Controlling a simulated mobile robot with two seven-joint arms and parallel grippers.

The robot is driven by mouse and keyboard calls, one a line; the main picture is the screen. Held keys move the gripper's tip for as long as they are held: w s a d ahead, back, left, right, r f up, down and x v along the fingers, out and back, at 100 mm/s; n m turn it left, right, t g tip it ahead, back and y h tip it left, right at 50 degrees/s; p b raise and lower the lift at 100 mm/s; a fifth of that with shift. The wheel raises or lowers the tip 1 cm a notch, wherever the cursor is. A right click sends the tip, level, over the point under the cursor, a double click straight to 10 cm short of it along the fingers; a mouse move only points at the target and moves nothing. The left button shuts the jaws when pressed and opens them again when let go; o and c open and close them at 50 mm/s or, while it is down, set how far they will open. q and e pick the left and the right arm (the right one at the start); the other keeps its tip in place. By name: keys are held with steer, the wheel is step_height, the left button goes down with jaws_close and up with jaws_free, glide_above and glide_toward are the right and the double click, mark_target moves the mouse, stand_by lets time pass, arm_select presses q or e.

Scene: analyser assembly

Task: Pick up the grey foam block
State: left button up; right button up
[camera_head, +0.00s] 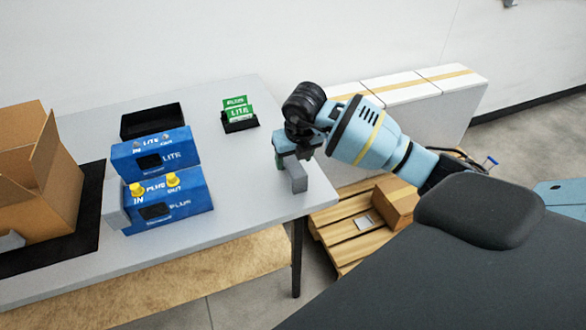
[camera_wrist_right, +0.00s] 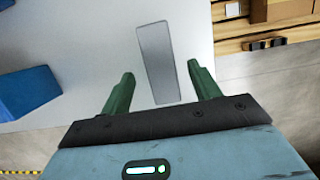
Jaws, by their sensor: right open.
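The grey foam block (camera_head: 298,178) stands near the right edge of the white table, just below my right gripper (camera_head: 286,163). In the right wrist view the block (camera_wrist_right: 155,55) is a pale grey, long shape lying between and beyond the two green fingers. The right gripper (camera_wrist_right: 160,72) is open, with a gap between each finger and the block. In the head view the gripper hides part of the block's upper end. I cannot tell how far the fingertips are above the table. My left gripper is not in view.
Blue LITE (camera_head: 178,152) and PLUS (camera_head: 185,205) boxes stand left on the table (camera_head: 245,175), before a black tray (camera_head: 150,122). A black holder (camera_head: 240,125) carries green cards. An open carton (camera_head: 35,190) is far left. A wooden pallet (camera_head: 345,240) lies beyond the table's right edge.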

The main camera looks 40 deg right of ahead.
mark_target(293, 164)
steer(key=x, duration=0.4)
steer(key=shift+s+f, duration=0.1)
steer(key=shift+f, duration=0.35)
steer(key=c, duration=1.1)
steer(key=shift+o, duration=0.2)
steer(key=shift+r, duration=0.1)
steer(key=shift+r, duration=0.4)
steer(key=v, duration=0.2)
steer(key=shift+a+r, duration=0.15)
steer(key=shift+r, duration=0.25)
steer(key=s+a+r, duration=0.1)
steer(key=s+a, duration=0.9)
steer(key=s, duration=0.1)
steer(key=shift+a+r, duration=0.2)
steer(key=shift+a, duration=0.05)
